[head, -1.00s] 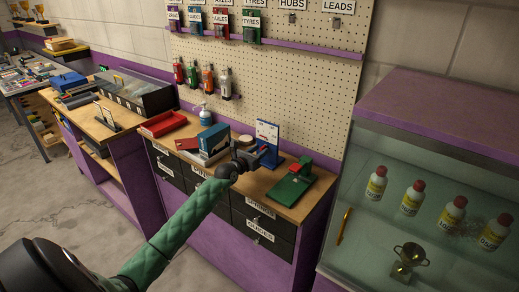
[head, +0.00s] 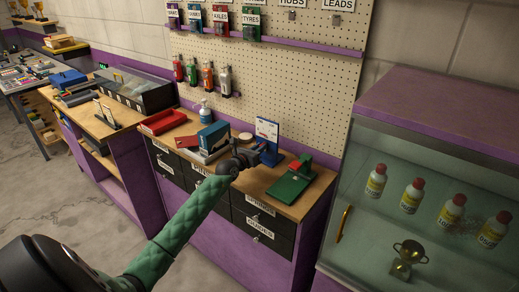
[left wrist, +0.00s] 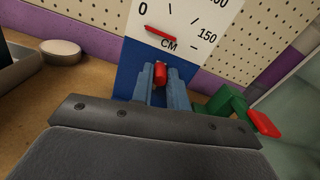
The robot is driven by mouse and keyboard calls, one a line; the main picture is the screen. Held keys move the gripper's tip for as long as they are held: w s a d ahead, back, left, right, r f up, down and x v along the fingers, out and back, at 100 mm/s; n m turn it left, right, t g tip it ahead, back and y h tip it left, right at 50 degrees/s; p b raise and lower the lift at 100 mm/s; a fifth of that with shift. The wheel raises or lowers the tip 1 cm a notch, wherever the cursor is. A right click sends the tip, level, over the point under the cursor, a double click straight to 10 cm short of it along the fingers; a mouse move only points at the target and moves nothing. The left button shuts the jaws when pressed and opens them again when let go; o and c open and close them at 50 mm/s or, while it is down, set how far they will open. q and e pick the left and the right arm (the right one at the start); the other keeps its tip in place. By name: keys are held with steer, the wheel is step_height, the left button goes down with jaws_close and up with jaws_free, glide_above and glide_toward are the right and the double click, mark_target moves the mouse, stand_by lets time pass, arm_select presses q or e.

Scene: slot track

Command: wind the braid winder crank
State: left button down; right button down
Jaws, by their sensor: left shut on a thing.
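The braid winder is a blue upright stand with a white scale card (head: 267,129) on the bench. In the left wrist view its card (left wrist: 190,22) reads 0 to 150 CM and has a red pointer (left wrist: 160,33) near the 0. My left gripper (head: 264,152) is at the front of the winder. In the left wrist view its fingers (left wrist: 160,84) are shut on the red crank knob (left wrist: 160,75), which shows between the fingertips. The rest of the crank is mostly hidden behind the fingers. My right gripper is in neither view.
A green device with a red part (head: 293,184) stands close to the right of the winder. A blue box (head: 213,136), a red tray (head: 164,122) and a round tan disc (left wrist: 61,50) lie to the left. A pegboard (head: 300,85) rises behind; a glass case (head: 430,185) stands right.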

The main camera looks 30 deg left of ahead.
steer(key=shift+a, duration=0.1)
arm_select(q)
steer(key=c, duration=1.4)
jaws_free()
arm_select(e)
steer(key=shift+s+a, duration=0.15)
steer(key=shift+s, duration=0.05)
arm_select(q)
steer(key=shift+o, duration=0.2)
